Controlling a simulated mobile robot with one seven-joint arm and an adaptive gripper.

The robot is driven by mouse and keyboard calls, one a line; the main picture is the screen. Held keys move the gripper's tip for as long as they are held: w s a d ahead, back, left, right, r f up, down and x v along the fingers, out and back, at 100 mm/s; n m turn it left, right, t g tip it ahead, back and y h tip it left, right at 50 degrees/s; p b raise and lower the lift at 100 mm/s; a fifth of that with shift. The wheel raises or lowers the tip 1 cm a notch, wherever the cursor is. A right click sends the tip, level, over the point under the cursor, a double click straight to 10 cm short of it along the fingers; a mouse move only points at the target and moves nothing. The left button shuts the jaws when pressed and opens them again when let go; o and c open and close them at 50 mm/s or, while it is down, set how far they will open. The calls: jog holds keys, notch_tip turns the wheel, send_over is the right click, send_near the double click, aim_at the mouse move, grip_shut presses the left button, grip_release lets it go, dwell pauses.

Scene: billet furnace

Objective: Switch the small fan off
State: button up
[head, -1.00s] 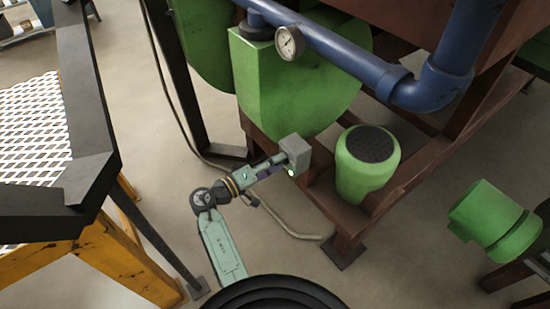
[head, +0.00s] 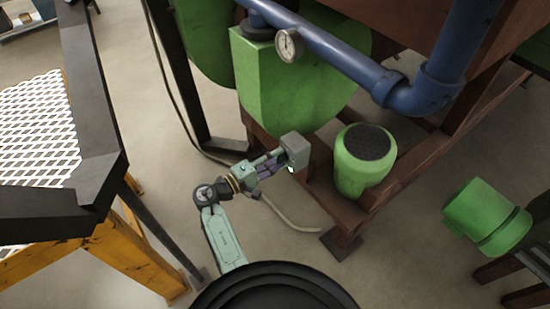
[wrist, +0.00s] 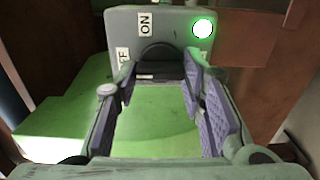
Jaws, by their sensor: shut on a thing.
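A grey switch box (head: 295,146) stands on the brown frame, and my gripper (head: 277,160) reaches it from the left. In the wrist view, the box (wrist: 175,22) has an ON label (wrist: 145,23), a second label partly hidden at its left, and a lit green lamp (wrist: 203,28). A dark round switch knob (wrist: 158,54) is on its face. My gripper (wrist: 160,76) has its purple-padded fingers at either side of the knob, shut on it. The fingertip contact is partly hidden.
A green cylinder with a dark perforated top (head: 365,165) stands right of the box. A green housing (head: 290,85) and blue pipe (head: 350,60) with a gauge (head: 289,44) are behind. A dark-edged table (head: 95,170) is at left.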

jog(key=o, duration=1.1)
jog(key=shift+o, duration=0.2)
jog(key=v, duration=1.2)
